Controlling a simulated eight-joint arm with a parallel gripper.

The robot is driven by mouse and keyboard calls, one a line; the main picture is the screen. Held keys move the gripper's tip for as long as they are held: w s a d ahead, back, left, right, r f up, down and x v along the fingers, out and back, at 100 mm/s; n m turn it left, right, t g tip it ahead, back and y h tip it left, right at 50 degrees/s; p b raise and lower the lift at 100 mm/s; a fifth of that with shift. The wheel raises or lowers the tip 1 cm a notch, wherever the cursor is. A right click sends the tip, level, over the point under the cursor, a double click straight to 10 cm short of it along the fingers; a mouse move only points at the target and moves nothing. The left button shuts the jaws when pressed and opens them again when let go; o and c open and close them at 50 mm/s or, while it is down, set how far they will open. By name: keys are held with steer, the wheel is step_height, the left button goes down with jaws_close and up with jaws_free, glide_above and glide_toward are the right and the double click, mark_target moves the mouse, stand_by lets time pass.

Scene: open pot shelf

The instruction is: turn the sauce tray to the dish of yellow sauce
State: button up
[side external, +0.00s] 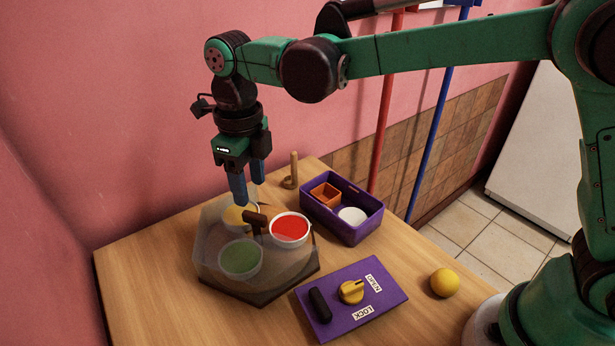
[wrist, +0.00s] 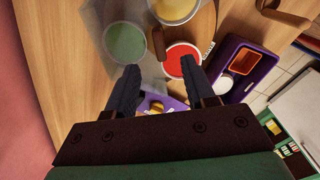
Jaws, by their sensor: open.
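The sauce tray (side external: 272,292) is a dark-based, many-sided tray on the wooden table, partly under a clear cover (side external: 207,240). It holds a dish of yellow sauce (side external: 234,216) at the back, a dish of red sauce (side external: 290,230) at the right and a dish of green sauce (side external: 240,259) at the front. The red dish looks uncovered; the yellow and green look dulled under the cover. A brown handle (side external: 256,221) stands near the middle and shows in the wrist view (wrist: 158,42). My gripper (side external: 248,188) is open and empty, pointing down above the handle and yellow dish.
A purple box (side external: 345,228) with an orange container and a white round thing stands at the back right, beside a wooden peg (side external: 293,170). A purple panel (side external: 378,300) with a yellow knob (side external: 351,291) lies in front. A yellow ball (side external: 445,282) is at the right.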

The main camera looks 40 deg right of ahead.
mark_target(257, 230)
steer(key=shift+c, duration=0.2)
steer(key=c, duration=0.4)
steer(key=shift+w+d+n, duration=0.15)
steer(key=shift+n, duration=0.35)
jaws_close()
steer(key=w+d+f+n+g, duration=0.1)
steer(key=w+d+n, duration=0.15)
steer(key=n, duration=1.05)
steer(key=w+d+n+g, duration=0.2)
steer(key=d+n, duration=0.2)
steer(key=n, duration=0.9)
steer(key=shift+y, duration=0.3)
steer(key=x, duration=0.9)
steer(key=shift+s+a+f, duration=0.1)
